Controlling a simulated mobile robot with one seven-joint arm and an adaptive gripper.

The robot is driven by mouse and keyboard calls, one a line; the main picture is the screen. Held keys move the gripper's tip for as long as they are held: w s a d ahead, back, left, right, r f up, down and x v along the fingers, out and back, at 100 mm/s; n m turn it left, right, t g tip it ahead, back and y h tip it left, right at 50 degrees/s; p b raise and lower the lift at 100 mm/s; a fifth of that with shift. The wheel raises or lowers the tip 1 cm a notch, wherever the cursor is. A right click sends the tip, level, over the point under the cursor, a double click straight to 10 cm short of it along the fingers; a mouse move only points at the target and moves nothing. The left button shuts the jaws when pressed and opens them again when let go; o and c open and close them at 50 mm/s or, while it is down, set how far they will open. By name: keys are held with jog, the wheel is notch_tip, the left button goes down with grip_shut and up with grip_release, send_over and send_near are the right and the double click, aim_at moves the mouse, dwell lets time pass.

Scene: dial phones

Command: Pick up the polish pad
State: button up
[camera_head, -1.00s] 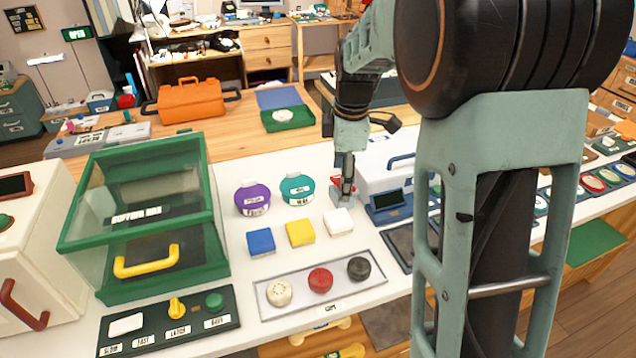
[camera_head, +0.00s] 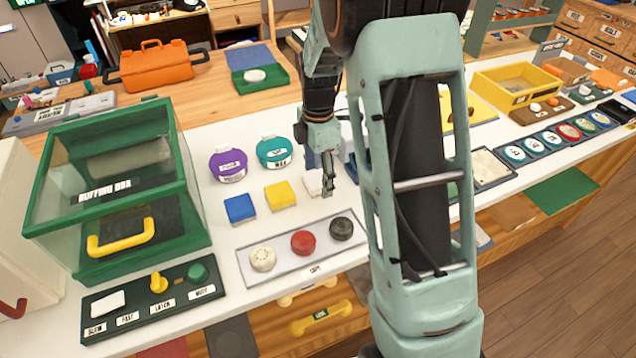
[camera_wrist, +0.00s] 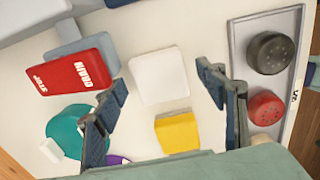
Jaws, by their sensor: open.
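Three square pads lie in a row on the white counter: a blue pad (camera_head: 240,208), a yellow pad (camera_head: 279,195) and a white pad (camera_head: 313,184). No pad carries a readable name, so I cannot tell which is the polish pad. My gripper (camera_head: 327,182) is over the white pad and partly hides it in the head view. In the wrist view my gripper (camera_wrist: 166,88) is open and empty, its two fingers on either side of the white pad (camera_wrist: 158,76). The yellow pad (camera_wrist: 178,132) lies beside it, nearer the gripper's base.
A grey tray (camera_head: 285,272) with cream, red and black round caps lies in front of the pads. Purple (camera_head: 228,166) and teal (camera_head: 274,152) jars stand behind. A red labelled block (camera_wrist: 75,77) lies close to the left finger. A green buffing box (camera_head: 115,185) stands left.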

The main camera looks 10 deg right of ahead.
jog(key=shift+f, duration=0.65)
jog(key=c, duration=1.4)
jog(key=shift+r, duration=0.15)
jog(key=shift+r, duration=0.2)
jog(key=r, duration=0.3)
jog(key=shift+s, duration=0.2)
jog(key=shift+s+r, duration=1.55)
jog(key=shift+s, duration=0.7)
jog(key=shift+s+r, duration=1.55)
jog(key=shift+s, duration=0.75)
jog(key=shift+s+r, duration=1.55)
jog(key=shift+s, duration=0.7)
